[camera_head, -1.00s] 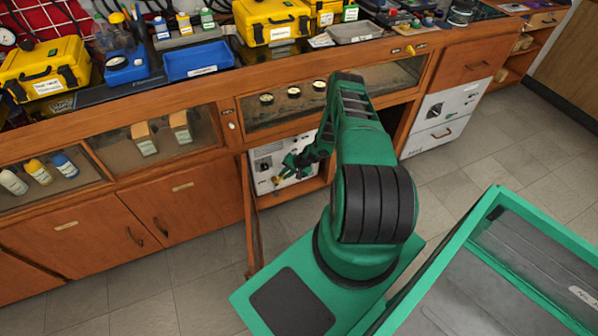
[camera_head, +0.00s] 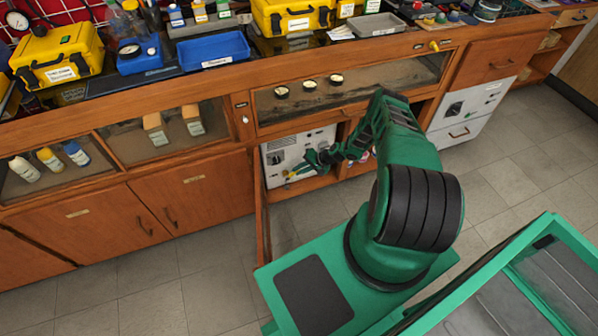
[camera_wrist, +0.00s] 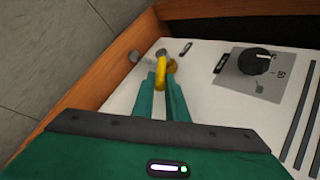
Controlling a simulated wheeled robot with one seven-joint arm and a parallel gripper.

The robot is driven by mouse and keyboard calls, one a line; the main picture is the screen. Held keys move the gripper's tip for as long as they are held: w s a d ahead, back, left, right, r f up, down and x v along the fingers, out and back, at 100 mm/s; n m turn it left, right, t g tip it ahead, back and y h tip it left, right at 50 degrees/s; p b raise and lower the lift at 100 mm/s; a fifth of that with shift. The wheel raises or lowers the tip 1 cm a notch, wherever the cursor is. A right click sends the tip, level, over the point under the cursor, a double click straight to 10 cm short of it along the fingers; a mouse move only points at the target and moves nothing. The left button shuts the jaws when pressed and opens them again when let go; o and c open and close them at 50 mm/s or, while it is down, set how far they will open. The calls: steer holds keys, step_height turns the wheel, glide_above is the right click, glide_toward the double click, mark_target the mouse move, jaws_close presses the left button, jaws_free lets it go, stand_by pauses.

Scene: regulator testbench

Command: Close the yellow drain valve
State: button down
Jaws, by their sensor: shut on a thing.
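The yellow drain valve handle (camera_wrist: 160,72) stands out from the white panel (camera_wrist: 215,110) in the wrist view, beside a small grey pipe fitting (camera_wrist: 136,56). My gripper (camera_wrist: 160,88) is shut on the yellow handle, its two green fingers close together on either side of it.
A black knob (camera_wrist: 254,61) on a grey plate sits right of the valve. Wooden cabinet walls (camera_wrist: 125,35) enclose the panel closely. The open cabinet door (camera_head: 262,215) stands left of my arm. Floor in front of the closed cabinets (camera_head: 170,285) is clear.

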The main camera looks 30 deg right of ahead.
steer(key=shift+w+r, duration=0.1)
steer(key=shift+w, duration=0.1)
steer(key=c, duration=1.9)
jaws_free()
steer(key=shift+o, duration=0.8)
steer(key=shift+s, duration=0.1)
steer(key=shift+d, duration=0.1)
steer(key=v, duration=1)
steer(key=shift+s+d, duration=0.2)
steer(key=shift+s, duration=0.05)
steer(key=shift+r, duration=0.1)
